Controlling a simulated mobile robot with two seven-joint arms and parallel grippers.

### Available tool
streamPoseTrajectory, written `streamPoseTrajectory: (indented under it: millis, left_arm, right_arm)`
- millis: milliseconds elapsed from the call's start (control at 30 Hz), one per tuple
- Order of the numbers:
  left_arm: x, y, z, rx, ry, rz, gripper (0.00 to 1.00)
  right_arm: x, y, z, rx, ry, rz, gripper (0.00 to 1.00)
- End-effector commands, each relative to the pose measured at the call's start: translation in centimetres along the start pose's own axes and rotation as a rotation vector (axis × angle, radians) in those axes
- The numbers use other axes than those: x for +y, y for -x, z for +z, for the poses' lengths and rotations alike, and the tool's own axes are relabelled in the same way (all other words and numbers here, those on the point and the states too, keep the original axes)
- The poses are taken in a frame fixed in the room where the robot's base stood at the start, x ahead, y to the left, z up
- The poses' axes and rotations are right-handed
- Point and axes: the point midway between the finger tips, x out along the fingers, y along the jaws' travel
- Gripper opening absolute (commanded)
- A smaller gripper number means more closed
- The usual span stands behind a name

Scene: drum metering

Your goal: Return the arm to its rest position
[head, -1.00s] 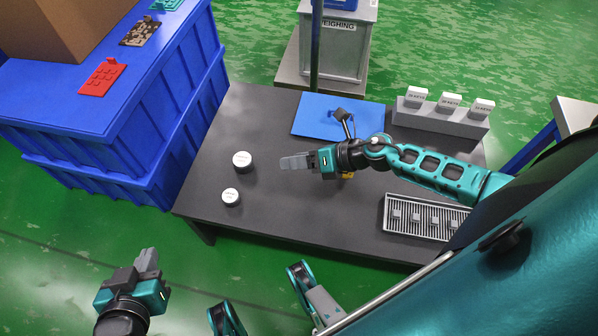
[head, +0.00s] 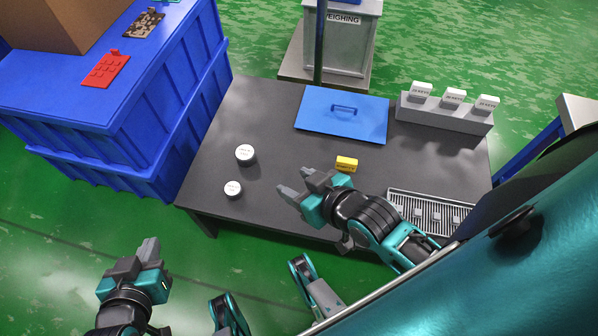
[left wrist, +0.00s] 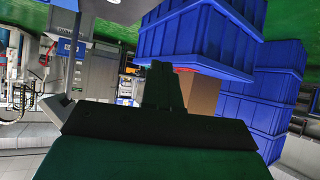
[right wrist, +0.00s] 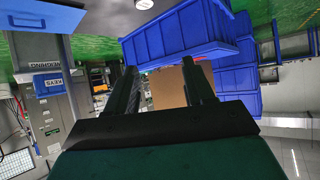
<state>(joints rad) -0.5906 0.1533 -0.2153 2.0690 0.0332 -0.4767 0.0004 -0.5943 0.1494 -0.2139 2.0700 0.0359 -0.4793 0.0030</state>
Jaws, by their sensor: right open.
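My right gripper (head: 295,183) is open and empty. It is above the front part of the dark table (head: 270,110), with its arm folded back toward my body at the lower right. In the right wrist view its two fingers (right wrist: 165,90) stand apart with nothing between them. My left gripper (head: 150,250) is shut and empty, over the green floor left of the table's front edge. In the left wrist view its fingers (left wrist: 162,85) are together.
On the table are two white-topped round pieces (head: 246,154) (head: 233,188), a yellow block (head: 346,164), a blue lid with a handle (head: 320,122), a grey rack with white labelled blocks (head: 440,112) and a slotted tray (head: 398,196). Blue crates (head: 150,120) stand left.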

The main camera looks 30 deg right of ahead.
Motion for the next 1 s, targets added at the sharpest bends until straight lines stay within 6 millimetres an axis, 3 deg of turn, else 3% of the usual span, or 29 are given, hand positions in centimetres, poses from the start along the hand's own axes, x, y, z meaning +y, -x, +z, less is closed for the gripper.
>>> streamPoseTrajectory:
  millis: [167,500,700,1000]
  left_arm:
    - [-0.1,0.6,-0.9,-0.002,-0.004,-0.001,0.00]
    - [-1.3,5.4,-6.3,-0.003,-0.015,-0.040,0.00]
    - [-1.8,7.2,-7.2,-0.015,-0.012,-0.061,0.00]
    - [-2.2,7.4,-7.0,-0.015,-0.009,-0.071,0.00]
  right_arm:
    - [0.1,0.6,-0.8,0.000,0.005,0.003,0.53]
    - [1.2,5.4,-5.9,-0.008,0.015,0.041,0.53]
    - [1.7,7.1,-7.7,-0.003,0.025,0.056,0.53]
    - [2.3,7.3,-7.2,-0.009,0.023,0.072,0.53]
